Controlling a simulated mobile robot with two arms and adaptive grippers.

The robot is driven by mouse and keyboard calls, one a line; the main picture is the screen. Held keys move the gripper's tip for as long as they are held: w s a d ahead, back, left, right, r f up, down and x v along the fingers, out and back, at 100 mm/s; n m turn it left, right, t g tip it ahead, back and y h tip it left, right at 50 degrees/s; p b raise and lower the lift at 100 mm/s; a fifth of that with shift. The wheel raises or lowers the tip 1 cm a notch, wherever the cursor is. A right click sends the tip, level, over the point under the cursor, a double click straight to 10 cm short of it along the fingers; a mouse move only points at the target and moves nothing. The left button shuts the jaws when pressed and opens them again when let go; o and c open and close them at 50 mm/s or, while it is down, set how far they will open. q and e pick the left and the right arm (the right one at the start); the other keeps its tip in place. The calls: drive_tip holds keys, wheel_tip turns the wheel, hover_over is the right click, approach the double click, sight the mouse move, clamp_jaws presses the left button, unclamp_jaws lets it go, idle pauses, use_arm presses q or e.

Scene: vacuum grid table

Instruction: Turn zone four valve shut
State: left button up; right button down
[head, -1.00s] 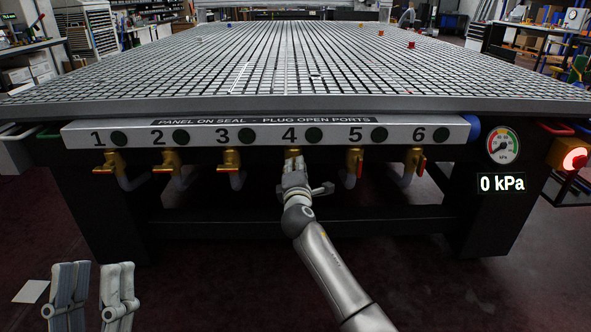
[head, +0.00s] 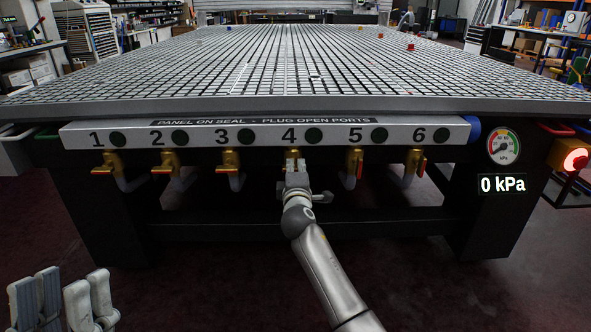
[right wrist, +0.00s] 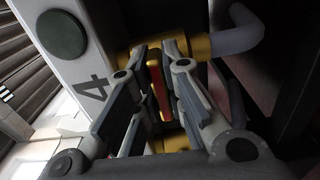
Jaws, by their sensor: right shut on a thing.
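The zone four valve is a brass valve (head: 292,153) under the panel's number 4. My right gripper (head: 295,172) is in front of it and covers its handle in the head view. In the right wrist view the red handle (right wrist: 159,88) sits between the two fingers of my right gripper (right wrist: 156,72), which is shut on it. The brass body (right wrist: 202,46) shows behind the fingers. How far the handle is turned I cannot tell. My left gripper (head: 62,298) is open and empty at the lower left, away from the valves.
Valves one (head: 104,170), two and three have red handles lying across. Valves five (head: 356,163) and six (head: 416,162) have handles pointing down. The gauge (head: 503,146) stands above a display (head: 502,184) reading 0 kPa. The grid table (head: 150,105) overhangs the panel (head: 70,136).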

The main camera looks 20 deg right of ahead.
drive_tip(key=shift+f, duration=0.1)
drive_tip(key=c, duration=1.5)
unclamp_jaws()
drive_tip(key=v, duration=1.2)
